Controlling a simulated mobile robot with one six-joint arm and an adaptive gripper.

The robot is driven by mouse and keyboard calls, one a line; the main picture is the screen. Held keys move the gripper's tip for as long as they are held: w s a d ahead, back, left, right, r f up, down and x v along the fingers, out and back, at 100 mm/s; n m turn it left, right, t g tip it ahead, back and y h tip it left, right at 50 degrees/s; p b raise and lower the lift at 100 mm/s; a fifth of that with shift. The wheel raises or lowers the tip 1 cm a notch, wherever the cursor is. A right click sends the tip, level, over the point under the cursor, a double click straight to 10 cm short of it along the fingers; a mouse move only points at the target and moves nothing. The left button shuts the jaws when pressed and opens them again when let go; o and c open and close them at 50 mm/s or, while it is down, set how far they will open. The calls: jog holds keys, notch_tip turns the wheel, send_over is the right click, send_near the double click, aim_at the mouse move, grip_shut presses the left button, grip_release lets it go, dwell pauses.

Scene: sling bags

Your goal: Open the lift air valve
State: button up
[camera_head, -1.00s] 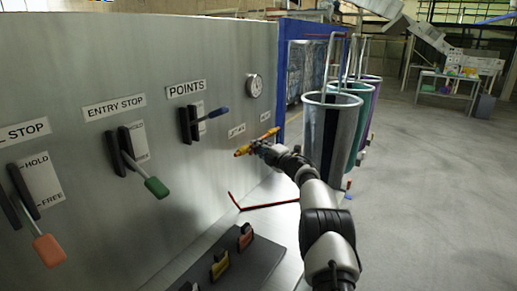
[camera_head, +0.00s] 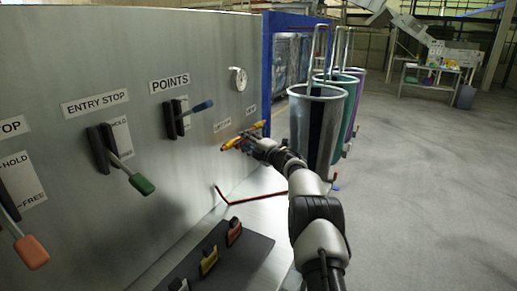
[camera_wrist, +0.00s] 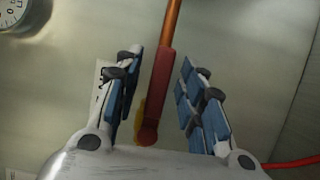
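The lift air valve is a yellow fitting (camera_head: 231,144) on an orange pipe at the right part of the grey panel, under a small label. In the wrist view its red lever (camera_wrist: 160,85) lies in line with the copper-coloured pipe (camera_wrist: 173,20), and a bit of yellow shows beside the lever's lower end. My gripper (camera_head: 257,146) is at the valve in the head view. In the wrist view my gripper (camera_wrist: 160,90) is open, its blue-padded fingers on either side of the red lever with visible gaps. The lower end of the lever is close to my palm; contact cannot be told.
A round gauge (camera_head: 238,79) sits above the valve. The POINTS lever (camera_head: 202,106), the green-handled ENTRY STOP lever (camera_head: 142,184) and an orange-handled lever (camera_head: 31,252) are to the left. Tall bins (camera_head: 318,132) stand right of the panel. Open floor lies farther right.

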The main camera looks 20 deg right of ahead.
jog(key=v, duration=1.1)
jog(key=shift+a+r, duration=0.1)
jog(key=s+a+r+m+h, duration=0.3)
jog(key=r+m+h, duration=0.25)
jog(key=r, duration=0.35)
jog(key=s+a+r+m+g+h, duration=0.1)
jog(key=s+a+r+m+g, duration=0.15)
jog(key=s, duration=0.25)
jog(key=s+a+r+m+g+h, duration=0.1)
jog(key=s+a+m, duration=0.1)
jog(key=s+m, duration=0.25)
jog(key=s+a+f+m+g+y, duration=0.1)
jog(key=s+a, duration=0.5)
jog(key=s, duration=0.7)
jog(key=s+a+f+m+g+y, duration=0.1)
jog(key=s+a+f+m+g, duration=0.3)
jog(key=s+f, duration=0.4)
jog(key=s+a+f+m+g+y, duration=0.1)
jog(key=s+a+f+m+g, duration=0.2)
jog(key=s, duration=1.6)
jog(key=a+f+g, duration=0.1)
jog(key=a, duration=0.3)
jog(key=shift+a+f, duration=0.4)
jog(key=shift+a, duration=0.1)
